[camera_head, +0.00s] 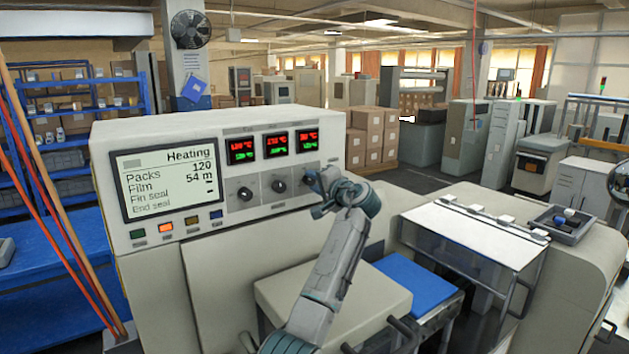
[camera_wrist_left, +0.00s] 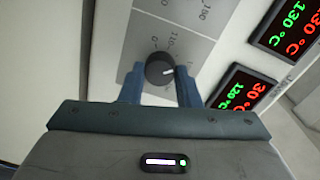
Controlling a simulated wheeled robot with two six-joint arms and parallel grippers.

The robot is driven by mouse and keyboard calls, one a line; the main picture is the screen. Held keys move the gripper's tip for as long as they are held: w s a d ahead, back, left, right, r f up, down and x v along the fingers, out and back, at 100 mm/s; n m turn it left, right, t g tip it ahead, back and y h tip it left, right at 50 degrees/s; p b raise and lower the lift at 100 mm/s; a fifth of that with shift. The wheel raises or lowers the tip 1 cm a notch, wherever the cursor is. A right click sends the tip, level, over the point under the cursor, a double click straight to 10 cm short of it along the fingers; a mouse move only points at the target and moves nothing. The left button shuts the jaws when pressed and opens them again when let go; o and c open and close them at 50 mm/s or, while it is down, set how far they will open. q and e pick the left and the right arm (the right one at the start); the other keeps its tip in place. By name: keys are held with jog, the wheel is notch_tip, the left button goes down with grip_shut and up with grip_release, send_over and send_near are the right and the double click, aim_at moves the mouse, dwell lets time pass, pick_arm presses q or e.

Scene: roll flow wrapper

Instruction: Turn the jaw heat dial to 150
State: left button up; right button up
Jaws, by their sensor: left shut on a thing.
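My left gripper (camera_head: 318,190) is at the rightmost of three dials on the machine's front panel. In the left wrist view, the gripper (camera_wrist_left: 160,88) has its blue fingers on either side of a dark round dial (camera_wrist_left: 160,70), shut on it. The dial's white mark points right in that view, and its printed scale is partly readable, with 110 near it. I cannot read a name on this dial. The left dial (camera_head: 245,194) and middle dial (camera_head: 279,186) are free. The right temperature display (camera_wrist_left: 242,90) shows red and green digits, the green reading 120 °C. My right gripper is not in view.
The screen (camera_head: 165,180) reads Heating, Packs 120, Film 54 m. Coloured buttons (camera_head: 165,228) sit below it.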

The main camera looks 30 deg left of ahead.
pick_arm(q)
jog(key=m+p, duration=0.2)
jog(key=m, duration=0.6)
jog(key=shift+w+f+g+p, duration=0.1)
jog(key=shift+g+p, duration=0.2)
jog(key=shift+p, duration=0.05)
jog(key=m, duration=0.5)
jog(key=shift+f+y, duration=0.2)
jog(key=shift+y, duration=0.1)
jog(key=m, duration=0.4)
jog(key=shift+f+m, duration=0.15)
jog(key=shift+m, duration=0.25)
jog(key=shift+d, duration=0.1)
jog(key=o, duration=0.8)
jog(key=shift+o, duration=0.8)
